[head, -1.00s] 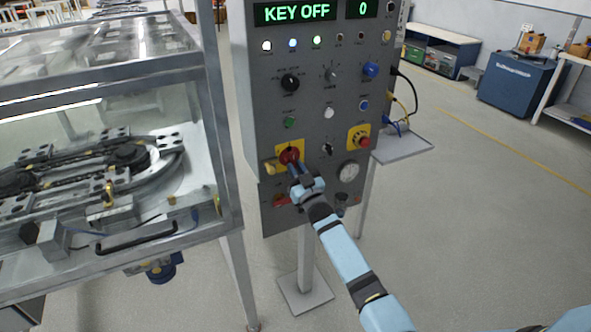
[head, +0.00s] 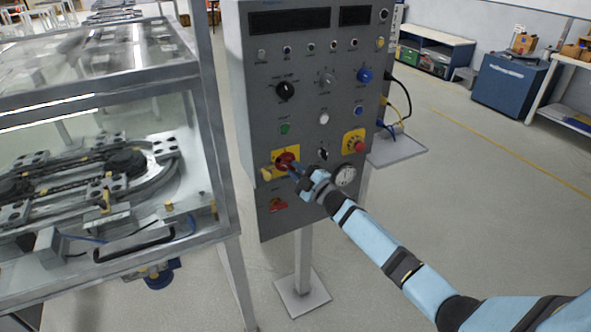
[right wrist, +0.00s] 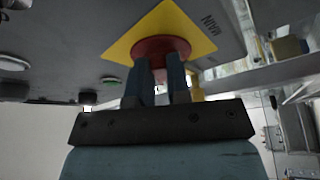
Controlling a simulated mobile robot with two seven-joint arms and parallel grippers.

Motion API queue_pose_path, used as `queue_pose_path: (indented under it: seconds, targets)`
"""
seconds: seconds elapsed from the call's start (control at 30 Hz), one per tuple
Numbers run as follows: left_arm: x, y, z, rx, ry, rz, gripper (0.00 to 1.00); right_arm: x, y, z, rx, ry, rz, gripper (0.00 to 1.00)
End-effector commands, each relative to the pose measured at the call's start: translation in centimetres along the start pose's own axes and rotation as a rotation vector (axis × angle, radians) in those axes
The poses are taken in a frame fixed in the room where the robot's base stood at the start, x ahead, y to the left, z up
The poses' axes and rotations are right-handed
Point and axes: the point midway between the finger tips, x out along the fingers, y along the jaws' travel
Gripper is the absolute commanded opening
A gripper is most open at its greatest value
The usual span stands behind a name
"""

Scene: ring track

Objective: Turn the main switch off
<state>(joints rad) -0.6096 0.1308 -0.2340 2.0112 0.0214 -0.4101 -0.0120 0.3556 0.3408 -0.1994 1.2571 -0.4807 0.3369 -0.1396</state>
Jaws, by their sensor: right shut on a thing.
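The main switch is a red rotary knob (head: 284,160) on a yellow plate (head: 278,150), low on the left of the grey control panel (head: 325,75). My right gripper (head: 296,172) is at the knob, shut on it. In the right wrist view both fingers (right wrist: 163,80) reach up to the red knob (right wrist: 160,46), and its grip part between them is mostly hidden. The panel's two displays (head: 289,21) are dark and its lamps look unlit. My left gripper is not in view.
A glass-walled machine with a ring track (head: 90,175) stands close on the left. A red emergency button (head: 360,146) and a gauge (head: 345,175) sit right of my gripper. A yellow tag or padlock (head: 267,174) hangs beside the knob. Open floor lies to the right.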

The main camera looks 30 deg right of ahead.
Motion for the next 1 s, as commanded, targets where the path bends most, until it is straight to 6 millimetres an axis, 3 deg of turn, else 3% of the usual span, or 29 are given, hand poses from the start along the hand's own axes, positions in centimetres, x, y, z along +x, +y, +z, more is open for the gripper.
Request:
queue_pose_path:
  seconds: [0.03, 0.5, 1.0]
  targets:
    - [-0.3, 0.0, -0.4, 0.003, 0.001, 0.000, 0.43, 0.2, 0.7, -0.2, -0.044, 0.003, -0.015, 0.00]
    - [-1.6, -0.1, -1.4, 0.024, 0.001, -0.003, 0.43, 0.3, 1.5, -0.5, -0.400, 0.003, -0.161, 0.00]
    - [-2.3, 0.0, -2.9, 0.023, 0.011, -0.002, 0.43, 0.3, 1.5, -0.5, -0.542, 0.001, -0.219, 0.00]
